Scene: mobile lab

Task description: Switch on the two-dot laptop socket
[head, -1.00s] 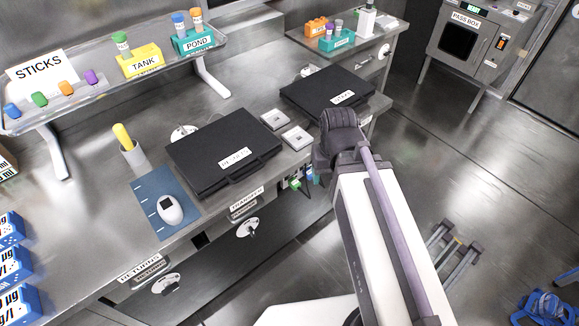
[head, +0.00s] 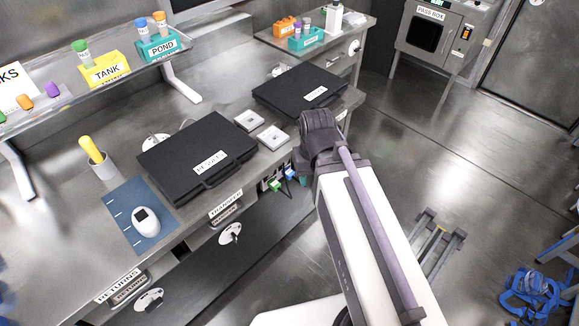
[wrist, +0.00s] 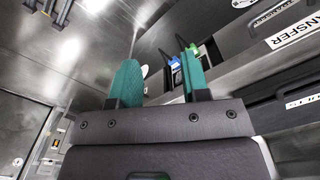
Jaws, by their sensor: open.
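Sockets with a green plug (head: 275,186) and a blue plug (head: 290,173) are in the bench front, below the black laptop-like case (head: 190,165). In the wrist view the blue plug (wrist: 174,64) and green plug (wrist: 192,48) show just beyond my right finger. I cannot make out dots or a switch position. My gripper (wrist: 158,78) has two teal fingers, apart and with nothing between them. In the head view it is mostly hidden behind my arm, close to the sockets. I cannot tell whether it touches anything.
Two small white square plates (head: 249,120) (head: 273,137) lie between the first case and a second black case (head: 304,90). A drawer labelled TRANSFER (head: 225,208) is left of the sockets. A blue mat (head: 125,225) holds a white device.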

